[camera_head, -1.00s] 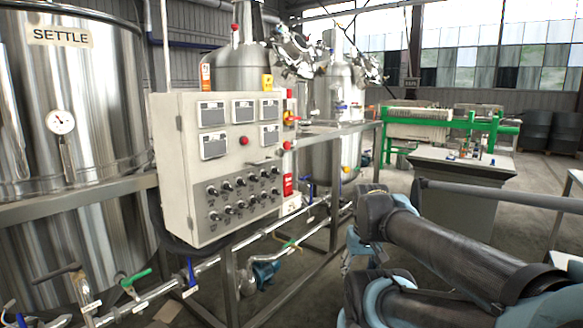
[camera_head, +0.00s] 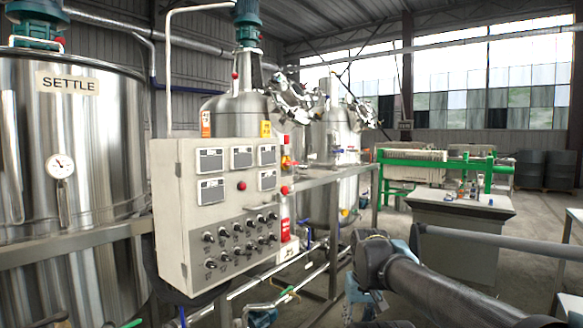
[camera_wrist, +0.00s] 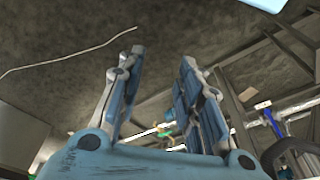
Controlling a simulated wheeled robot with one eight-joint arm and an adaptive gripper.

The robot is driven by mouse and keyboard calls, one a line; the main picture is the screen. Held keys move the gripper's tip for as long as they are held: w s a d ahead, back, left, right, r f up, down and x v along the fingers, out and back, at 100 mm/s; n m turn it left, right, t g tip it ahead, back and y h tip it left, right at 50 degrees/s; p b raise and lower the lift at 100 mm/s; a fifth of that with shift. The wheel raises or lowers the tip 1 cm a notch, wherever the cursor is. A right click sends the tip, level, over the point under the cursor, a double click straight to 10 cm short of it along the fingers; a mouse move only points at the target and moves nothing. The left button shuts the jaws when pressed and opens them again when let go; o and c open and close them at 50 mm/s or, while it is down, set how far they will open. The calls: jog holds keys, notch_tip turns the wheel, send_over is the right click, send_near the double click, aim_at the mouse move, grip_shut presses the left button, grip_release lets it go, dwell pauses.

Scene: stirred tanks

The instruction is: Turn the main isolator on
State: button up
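The grey control cabinet (camera_head: 165,212) stands left of centre in the head view, with several meters, a red button (camera_head: 241,186) and rows of black knobs on its front. Beside its right edge is a small red-and-yellow fitting (camera_head: 287,162), which looks like the isolator handle; its label and position are too small to read. A second red knob (camera_head: 285,190) sits just below it. My gripper (camera_wrist: 163,56) is open and empty in the wrist view, its two blue-grey fingers apart. It is well away from the cabinet, which I cannot make out in the wrist view.
The large SETTLE tank (camera_head: 95,160) stands to the left. Steel tanks (camera_head: 240,110) stand behind the cabinet, and a metal frame with pipes (camera_head: 325,180) runs beside it. A grey-topped bench (camera_head: 460,205) is at right. My arm crosses the lower right.

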jog(key=w+a+r+m+y, duration=0.2)
jog(key=w+a+r+y, duration=0.2)
jog(key=w+a+r, duration=0.35)
jog(key=m+t+y, duration=0.6)
jog(key=t+y, duration=0.3)
jog(key=y, duration=0.1)
send_near(294, 164)
jog(key=x, duration=0.9)
jog(key=shift+w+a, duration=0.1)
jog(key=shift+a, duration=0.05)
grip_shut()
